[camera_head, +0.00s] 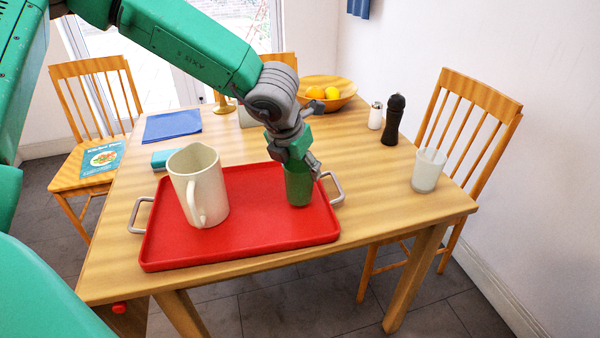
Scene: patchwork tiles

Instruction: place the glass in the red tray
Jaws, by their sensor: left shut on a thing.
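The red tray (245,243) lies on the wooden table, with a metal handle at each end. A green glass (299,188) is upright at the right part of the tray. My left gripper (304,166) reaches down from above and is shut on the glass near its rim. The glass's base appears at the tray's surface; I cannot tell if it touches. The gripper hides part of the rim. My right gripper is not in view.
A cream pitcher (205,185) stands on the tray's left part. A white cup (428,171) stands near the table's right edge. A pepper mill (393,120), a salt shaker (375,116) and a fruit bowl (345,92) are at the back. A blue cloth (172,125) lies back left.

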